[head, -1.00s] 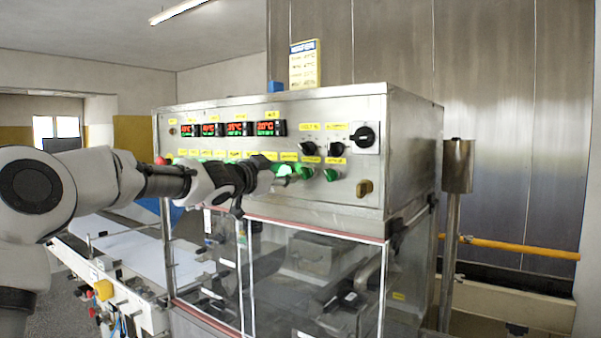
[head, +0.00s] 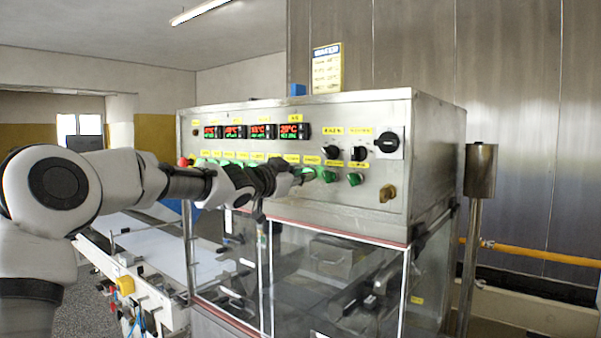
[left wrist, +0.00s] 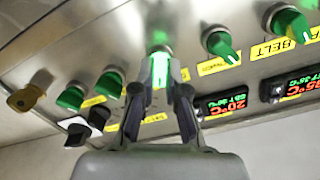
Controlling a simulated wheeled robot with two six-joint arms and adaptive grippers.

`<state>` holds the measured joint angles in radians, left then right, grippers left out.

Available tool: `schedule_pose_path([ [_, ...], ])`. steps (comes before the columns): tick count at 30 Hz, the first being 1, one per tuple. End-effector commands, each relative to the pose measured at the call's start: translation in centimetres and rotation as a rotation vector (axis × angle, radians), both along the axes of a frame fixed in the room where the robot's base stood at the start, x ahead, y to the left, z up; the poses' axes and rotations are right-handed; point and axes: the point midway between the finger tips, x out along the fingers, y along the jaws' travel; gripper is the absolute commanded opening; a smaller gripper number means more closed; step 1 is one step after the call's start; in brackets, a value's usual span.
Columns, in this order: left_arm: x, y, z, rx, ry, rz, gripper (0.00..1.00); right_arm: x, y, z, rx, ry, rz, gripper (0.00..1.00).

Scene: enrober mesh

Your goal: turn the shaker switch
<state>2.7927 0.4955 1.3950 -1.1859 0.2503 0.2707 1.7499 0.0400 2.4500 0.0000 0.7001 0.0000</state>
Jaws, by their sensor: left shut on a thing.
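My left gripper (head: 300,177) reaches the control panel from the left in the head view. In the left wrist view the left gripper (left wrist: 160,88) has its two fingers on either side of a lit green switch (left wrist: 160,66) and is shut on it. That switch is partly hidden by the gripper in the head view. Its label is not readable, so I cannot confirm that it is the shaker switch. More green switches (left wrist: 110,83) sit on both sides of it in the row. My right gripper is not in view.
The steel control box (head: 440,140) has red temperature displays (head: 262,131) above the switch row. Black knobs (head: 360,153) and a brass key-like knob (head: 387,193) are to the right. Clear guard panels (head: 330,270) are below. A metal post (head: 480,172) stands at right.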

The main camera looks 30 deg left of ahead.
Motion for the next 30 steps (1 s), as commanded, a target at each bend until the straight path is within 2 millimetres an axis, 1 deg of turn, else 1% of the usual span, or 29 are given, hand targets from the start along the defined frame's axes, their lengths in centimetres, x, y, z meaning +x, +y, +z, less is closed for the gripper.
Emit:
schedule_pose_path([
  [1,0.0,0.1,0.7,-0.027,-0.003,0.000,0.00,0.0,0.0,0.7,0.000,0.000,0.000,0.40],
  [8,0.0,0.1,1.0,-0.205,0.011,0.000,0.00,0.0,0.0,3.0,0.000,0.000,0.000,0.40],
  [21,0.0,0.2,1.2,-0.617,0.040,-0.002,0.00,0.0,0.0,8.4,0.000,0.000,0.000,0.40],
  [25,0.0,0.2,1.0,-0.725,0.048,-0.002,0.00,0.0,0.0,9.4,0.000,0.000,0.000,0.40],
  [30,0.0,0.2,0.8,-0.836,0.054,-0.003,0.00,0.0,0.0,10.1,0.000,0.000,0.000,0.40],
])
